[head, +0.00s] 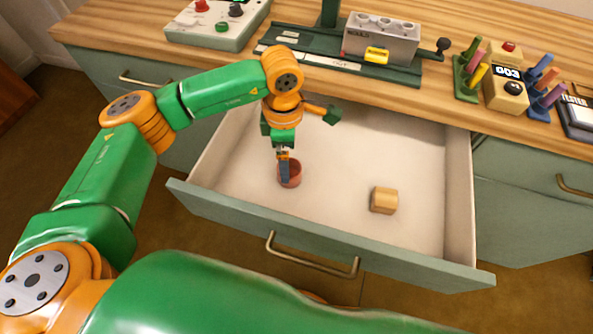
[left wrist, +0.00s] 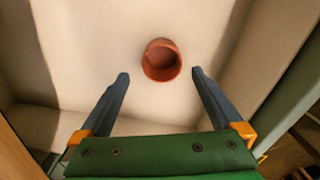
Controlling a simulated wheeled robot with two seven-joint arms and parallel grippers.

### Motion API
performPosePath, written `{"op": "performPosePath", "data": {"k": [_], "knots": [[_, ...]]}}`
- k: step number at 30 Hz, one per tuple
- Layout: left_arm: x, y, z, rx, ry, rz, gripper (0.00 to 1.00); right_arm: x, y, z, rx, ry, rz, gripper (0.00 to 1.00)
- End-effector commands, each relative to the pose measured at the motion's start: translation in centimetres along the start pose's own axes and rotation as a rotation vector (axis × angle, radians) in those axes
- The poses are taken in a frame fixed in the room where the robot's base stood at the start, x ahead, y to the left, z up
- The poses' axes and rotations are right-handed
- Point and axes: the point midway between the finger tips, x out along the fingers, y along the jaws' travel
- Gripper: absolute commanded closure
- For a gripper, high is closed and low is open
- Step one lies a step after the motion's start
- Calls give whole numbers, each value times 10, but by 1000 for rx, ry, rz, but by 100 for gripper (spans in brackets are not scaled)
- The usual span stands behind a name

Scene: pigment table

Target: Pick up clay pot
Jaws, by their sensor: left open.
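The clay pot (head: 293,178) is a small reddish-brown open cup on the floor of the open drawer, left of the drawer's middle. It also shows in the left wrist view (left wrist: 161,61), mouth visible and empty. My left gripper (head: 284,180) reaches down into the drawer and covers part of the pot in the head view. In the left wrist view its two fingers (left wrist: 159,73) are spread wide, with the pot in line with the gap at the fingertips. The fingers do not visibly touch it. My right gripper is not in view.
A small wooden block (head: 384,200) lies in the drawer to the right of the pot. The drawer (head: 330,246) has raised walls around it. The wooden tabletop (head: 440,105) behind holds a mould fixture (head: 380,42), devices and coloured pegs. The drawer floor is otherwise clear.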

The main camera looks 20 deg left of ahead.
Motion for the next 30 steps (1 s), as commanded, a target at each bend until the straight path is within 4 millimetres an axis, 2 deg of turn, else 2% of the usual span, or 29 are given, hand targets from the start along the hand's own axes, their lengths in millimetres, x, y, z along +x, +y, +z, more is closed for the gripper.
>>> {"op": "performPosePath", "data": {"k": [6, 9, 12, 17, 20, 27, 28, 30], "knots": [[36, -4, 4, 0, 3, -7, 0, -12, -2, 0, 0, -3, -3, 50], [54, -3, 5, 0, 1, -4, 0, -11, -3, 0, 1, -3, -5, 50], [61, -3, 5, 1, 1, -3, 0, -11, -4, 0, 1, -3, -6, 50], [61, -3, 5, 1, 0, -1, 0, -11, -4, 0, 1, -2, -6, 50], [61, -3, 5, 1, 0, -1, 24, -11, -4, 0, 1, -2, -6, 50], [61, -3, 5, 0, 0, -1, 89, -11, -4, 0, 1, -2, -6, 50], [61, -3, 5, 0, 0, -1, 93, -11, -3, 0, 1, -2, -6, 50], [61, -3, 5, 0, 0, -1, 93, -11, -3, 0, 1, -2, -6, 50]]}}
